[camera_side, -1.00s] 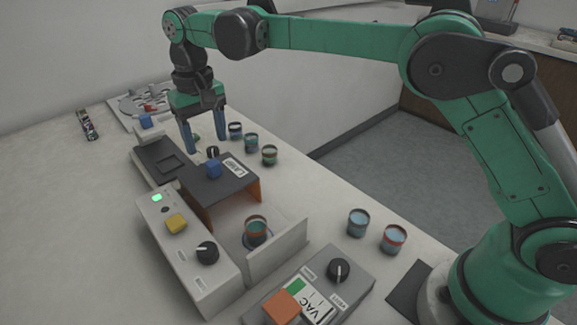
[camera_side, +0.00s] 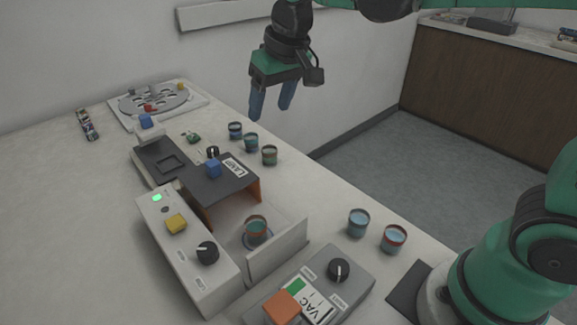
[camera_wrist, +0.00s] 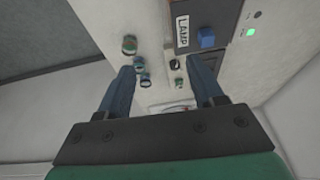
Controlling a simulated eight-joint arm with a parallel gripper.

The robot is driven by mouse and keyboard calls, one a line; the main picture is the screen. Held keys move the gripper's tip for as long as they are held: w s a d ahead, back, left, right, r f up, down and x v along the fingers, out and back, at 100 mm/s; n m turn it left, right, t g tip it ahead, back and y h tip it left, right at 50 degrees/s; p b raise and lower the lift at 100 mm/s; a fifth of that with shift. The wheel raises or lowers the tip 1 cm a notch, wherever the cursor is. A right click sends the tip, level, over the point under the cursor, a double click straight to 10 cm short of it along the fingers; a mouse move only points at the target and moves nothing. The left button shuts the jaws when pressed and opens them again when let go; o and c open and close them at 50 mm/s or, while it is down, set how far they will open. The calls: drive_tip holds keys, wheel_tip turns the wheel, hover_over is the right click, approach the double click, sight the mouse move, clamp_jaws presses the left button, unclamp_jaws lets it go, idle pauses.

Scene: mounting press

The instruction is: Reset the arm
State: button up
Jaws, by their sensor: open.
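My green and black gripper (camera_side: 272,106) hangs in the air above and beyond the table's right edge. Its two blue fingers are apart with nothing between them. In the wrist view, my gripper (camera_wrist: 165,78) shows its fingers spread, with the bench and several small cups far below. My gripper is clear of the lamp press (camera_side: 222,172) and touches nothing.
Several small cups (camera_side: 251,142) stand near the table's right edge. Two more cups (camera_side: 358,222) stand nearer. One cup (camera_side: 256,229) sits in the press bay. The VAC box (camera_side: 350,288) is in front. A round grey tray (camera_side: 160,101) lies at the back.

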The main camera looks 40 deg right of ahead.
drive_tip(key=s+d+f+t, duration=0.3)
drive_tip(key=s+d+f, duration=0.2)
drive_tip(key=s, duration=0.5)
drive_tip(key=shift+d+f+t+h, duration=0.15)
drive_tip(key=shift+d+t+h, duration=0.05)
drive_tip(key=shift+t+h, duration=0.1)
idle(0.8)
